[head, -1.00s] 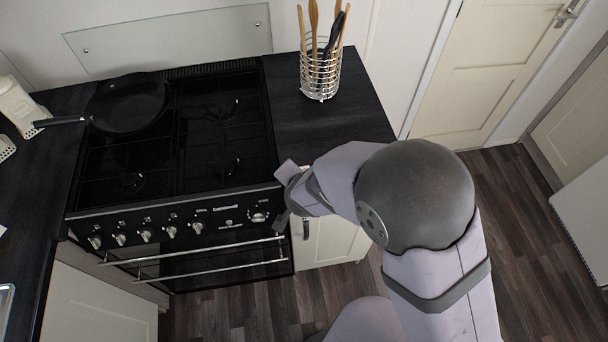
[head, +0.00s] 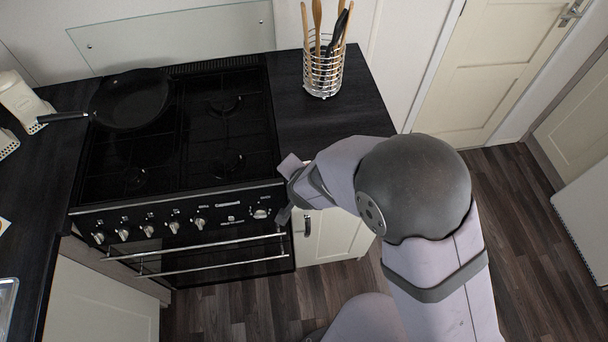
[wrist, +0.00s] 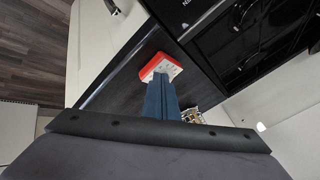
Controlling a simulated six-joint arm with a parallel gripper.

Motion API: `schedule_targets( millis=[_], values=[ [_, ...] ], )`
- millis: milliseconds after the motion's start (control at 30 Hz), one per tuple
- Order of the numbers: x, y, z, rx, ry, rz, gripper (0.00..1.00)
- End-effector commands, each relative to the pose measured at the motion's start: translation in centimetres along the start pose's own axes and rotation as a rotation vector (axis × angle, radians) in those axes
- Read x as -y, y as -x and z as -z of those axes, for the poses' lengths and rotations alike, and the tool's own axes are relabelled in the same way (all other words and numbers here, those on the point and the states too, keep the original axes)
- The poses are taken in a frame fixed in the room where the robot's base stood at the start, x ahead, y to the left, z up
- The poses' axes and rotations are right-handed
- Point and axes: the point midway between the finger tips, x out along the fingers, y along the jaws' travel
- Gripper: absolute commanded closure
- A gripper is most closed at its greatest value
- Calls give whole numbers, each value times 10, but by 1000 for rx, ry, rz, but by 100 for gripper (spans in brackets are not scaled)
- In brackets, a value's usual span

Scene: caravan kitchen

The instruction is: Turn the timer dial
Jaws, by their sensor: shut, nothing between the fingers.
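The timer dial seems to be the larger round silver knob (head: 261,213) at the right end of the black cooker's front panel in the head view. My gripper (head: 287,190) is just right of this knob, by the cooker's right front corner; its fingers are hidden there. The tips appear in front of the dark worktop, beside the cooker. I cannot make out the dial in the wrist view or tell whether anything touches it.
Several smaller knobs (head: 148,230) line the panel's left part, above a long silver oven rail (head: 210,247). A black pan (head: 131,98) sits on the hob. A wire utensil holder (head: 323,75) stands on the right worktop (head: 335,112). The floor right of the cabinet is clear.

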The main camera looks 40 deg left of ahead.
Motion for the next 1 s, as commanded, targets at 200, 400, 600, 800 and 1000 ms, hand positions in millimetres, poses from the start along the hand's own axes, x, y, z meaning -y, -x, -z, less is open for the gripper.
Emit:
schedule_targets(
  millis=[200,400,600,800,1000],
  values=[
    [3,-4,6,-2,-1,1,100],
    [2,-4,6,-2,-1,1,100],
    [-7,-1,6,-2,-1,1,100],
    [-27,8,5,-2,-1,2,100],
    [-30,48,8,-2,-2,6,100]
  ],
)
